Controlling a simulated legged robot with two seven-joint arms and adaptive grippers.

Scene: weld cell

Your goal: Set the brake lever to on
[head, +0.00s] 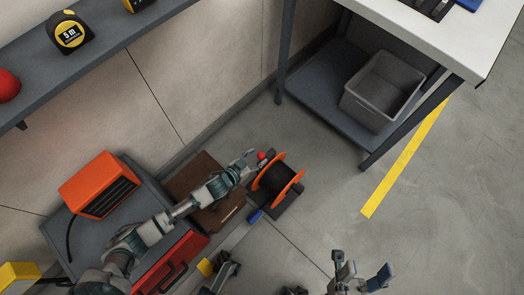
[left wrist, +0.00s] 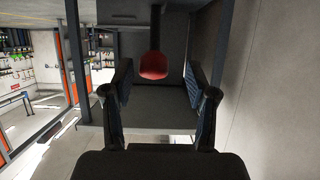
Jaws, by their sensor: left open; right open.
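The cable reel (head: 276,183) has orange flanges and a dark winding and stands low near the wall in the head view. A red knob (head: 262,155), apparently the end of the brake lever, shows at its upper left edge. My left gripper (head: 252,161) is open right beside the knob. In the left wrist view the red knob (left wrist: 153,66) lies ahead, between the lines of the open fingers (left wrist: 154,82), with clear gaps on both sides. Its dark stem shows above it. The lever's setting cannot be read. My right gripper (head: 362,273) is open and empty at the bottom.
A blue piece (head: 254,215) sits at the reel's lower left. A brown case (head: 205,170) lies under my left arm, with a red toolbox (head: 172,262) and an orange heater (head: 99,185) nearby. A workbench (head: 425,35) with a grey bin (head: 381,91) stands upper right. Floor right of the reel is clear.

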